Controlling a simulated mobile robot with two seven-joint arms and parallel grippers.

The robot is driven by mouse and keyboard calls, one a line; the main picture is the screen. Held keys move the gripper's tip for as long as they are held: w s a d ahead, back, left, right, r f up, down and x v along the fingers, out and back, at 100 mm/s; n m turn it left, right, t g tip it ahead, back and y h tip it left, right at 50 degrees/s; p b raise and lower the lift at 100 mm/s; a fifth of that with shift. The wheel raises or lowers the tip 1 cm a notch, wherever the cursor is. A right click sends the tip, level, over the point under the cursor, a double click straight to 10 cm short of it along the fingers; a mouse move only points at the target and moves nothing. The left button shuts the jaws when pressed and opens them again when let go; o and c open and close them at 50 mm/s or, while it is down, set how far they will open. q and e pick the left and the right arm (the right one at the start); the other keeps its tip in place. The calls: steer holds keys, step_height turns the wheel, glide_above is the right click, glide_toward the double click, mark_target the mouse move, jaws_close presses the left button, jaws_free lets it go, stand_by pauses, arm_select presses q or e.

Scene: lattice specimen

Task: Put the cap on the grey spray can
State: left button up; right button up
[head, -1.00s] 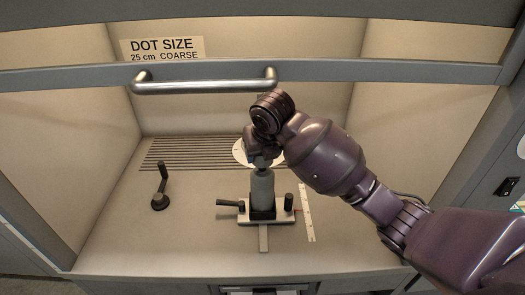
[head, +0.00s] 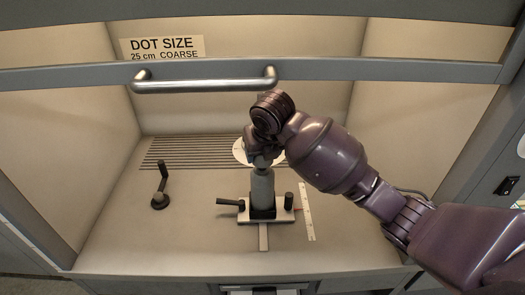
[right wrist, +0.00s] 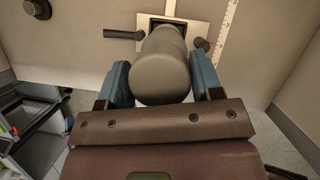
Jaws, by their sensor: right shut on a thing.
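The grey spray can (head: 262,190) stands upright in a dark holder on a small pale stage inside the cabinet. It also shows in the right wrist view (right wrist: 166,38), beyond the cap. The grey cap (right wrist: 160,82) sits between the two blue fingers of my right gripper (right wrist: 163,82), which is shut on it. In the head view this gripper (head: 262,158) is right above the can's top, and my wrist hides most of the cap. The cap lines up closely with the can; I cannot tell whether it is fully seated. My left gripper is out of view.
The stage (head: 285,215) has a dark side handle (head: 229,202) and a knob (head: 289,201). A white ruler (head: 307,212) lies to its right. A dark crank (head: 160,188) stands at left. The raised sash with its metal handle (head: 205,86) crosses above my wrist.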

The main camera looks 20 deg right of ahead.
mark_target(263, 162)
steer(key=shift+s+f, duration=0.1)
steer(key=shift+f, duration=1.7)
stand_by(1.2)
steer(key=o, duration=1.1)
steer(key=shift+o, duration=0.2)
steer(key=shift+r, duration=0.2)
steer(key=shift+v, duration=2.45)
steer(key=shift+a, duration=0.1)
steer(key=shift+r, duration=0.2)
